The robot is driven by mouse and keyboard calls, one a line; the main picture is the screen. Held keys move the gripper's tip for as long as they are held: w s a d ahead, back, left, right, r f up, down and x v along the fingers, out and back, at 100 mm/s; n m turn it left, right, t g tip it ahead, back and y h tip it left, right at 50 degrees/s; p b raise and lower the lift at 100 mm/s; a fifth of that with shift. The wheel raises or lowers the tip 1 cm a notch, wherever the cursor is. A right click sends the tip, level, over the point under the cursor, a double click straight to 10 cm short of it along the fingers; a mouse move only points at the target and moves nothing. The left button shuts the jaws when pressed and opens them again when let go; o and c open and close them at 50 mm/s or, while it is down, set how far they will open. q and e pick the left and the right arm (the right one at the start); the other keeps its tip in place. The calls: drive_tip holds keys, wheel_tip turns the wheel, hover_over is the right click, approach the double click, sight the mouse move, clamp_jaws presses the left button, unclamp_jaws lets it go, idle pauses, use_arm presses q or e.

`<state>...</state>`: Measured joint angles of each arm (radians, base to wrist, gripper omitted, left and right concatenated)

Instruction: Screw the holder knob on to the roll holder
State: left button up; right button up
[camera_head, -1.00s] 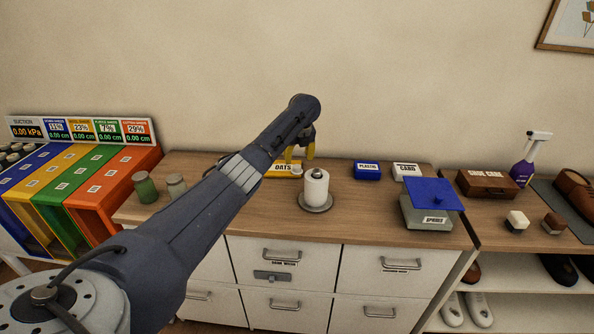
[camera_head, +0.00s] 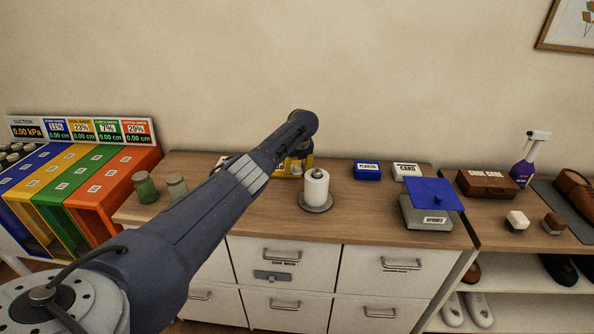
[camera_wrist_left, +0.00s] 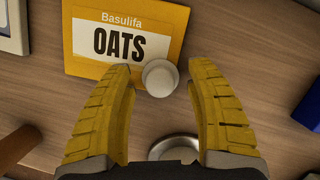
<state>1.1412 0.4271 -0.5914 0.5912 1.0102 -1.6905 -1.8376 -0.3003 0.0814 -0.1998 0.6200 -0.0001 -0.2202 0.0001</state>
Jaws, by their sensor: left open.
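The roll holder (camera_head: 316,208) stands on the wooden counter with a white roll (camera_head: 316,190) upright on it and a grey stub at the top. A small pale round piece, which looks like the holder knob (camera_wrist_left: 160,77), is beside the yellow OATS box (camera_wrist_left: 130,42) in the left wrist view. My left gripper (camera_head: 298,167) is low behind the roll, near the OATS box, partly hidden by its arm. In the left wrist view its yellow fingers (camera_wrist_left: 160,85) are open, with the knob between and slightly beyond the tips. My right gripper is not in view.
A blue box (camera_head: 367,170), a CARD box (camera_head: 406,172) and a lidded grey box (camera_head: 425,216) stand to the right. Two jars (camera_head: 145,187) stand left. The counter's front is clear.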

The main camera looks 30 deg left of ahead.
use_arm(q)
drive_tip(key=c, duration=0.9)
drive_tip(key=shift+c, duration=0.5)
